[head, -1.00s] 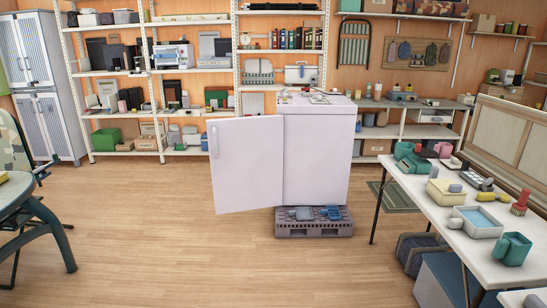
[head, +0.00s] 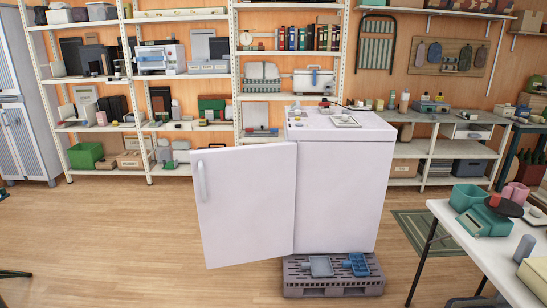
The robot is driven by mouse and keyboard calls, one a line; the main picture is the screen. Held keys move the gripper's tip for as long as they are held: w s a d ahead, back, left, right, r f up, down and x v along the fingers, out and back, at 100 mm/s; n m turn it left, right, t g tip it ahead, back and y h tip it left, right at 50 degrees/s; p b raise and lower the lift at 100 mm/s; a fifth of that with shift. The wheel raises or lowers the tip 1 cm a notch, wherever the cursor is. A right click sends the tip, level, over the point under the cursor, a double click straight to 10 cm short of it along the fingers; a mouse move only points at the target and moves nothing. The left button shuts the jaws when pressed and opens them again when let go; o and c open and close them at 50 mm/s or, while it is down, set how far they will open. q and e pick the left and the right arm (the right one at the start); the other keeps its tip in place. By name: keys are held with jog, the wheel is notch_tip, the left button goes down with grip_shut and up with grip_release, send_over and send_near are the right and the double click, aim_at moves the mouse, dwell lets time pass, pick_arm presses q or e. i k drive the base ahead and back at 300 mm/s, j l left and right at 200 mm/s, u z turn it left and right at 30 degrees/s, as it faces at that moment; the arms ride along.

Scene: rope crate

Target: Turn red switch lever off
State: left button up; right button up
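A white cabinet (head: 345,190) with its door (head: 245,200) swung open to the left stands in the middle of the head view. On its top is a small red piece (head: 324,103) near the back edge, with a thin dark rod beside it. It may be the red switch lever, but it is too small to tell or to read its position. A flat pale panel (head: 344,120) and small yellowish pieces (head: 297,123) also lie on the top. Neither of my grippers is in view.
A grey crate (head: 333,285) with a blue tray (head: 355,264) and a grey tray (head: 320,266) sits at the cabinet's foot. A cluttered white table (head: 480,255) stands at right. Shelves (head: 195,100) line the back wall. The wooden floor (head: 130,240) at left is clear.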

aim_at(326, 104)
jog(key=i+z, duration=0.15)
jog(key=i, duration=0.3)
jog(key=i+j+z, duration=0.15)
jog(key=i, duration=0.3)
jog(key=i+j+z, duration=0.15)
jog(key=i, duration=0.3)
jog(key=i+j+z, duration=0.15)
jog(key=i, duration=0.3)
jog(key=i+j+u, duration=0.15)
jog(key=j+u, duration=0.25)
jog(key=i+j+u, duration=0.15)
jog(key=j+u, duration=0.2)
jog(key=i+j+u, duration=0.25)
jog(key=u, duration=0.15)
jog(key=i+j+u, duration=0.55)
jog(key=u, duration=0.15)
jog(key=i+j+u, duration=0.25)
jog(key=u, duration=0.15)
jog(key=i+j+u, duration=0.1)
jog(key=i+u, duration=0.25)
jog(key=i+z, duration=0.25)
jog(key=i+j+z, duration=0.15)
jog(key=i+z, duration=0.15)
jog(key=i+l+z, duration=0.25)
jog(key=z, duration=0.25)
jog(key=i+z, duration=0.85)
jog(key=z, duration=0.15)
jog(key=i+j+z, duration=0.2)
jog(key=i+z, duration=0.3)
jog(key=k, duration=0.1)
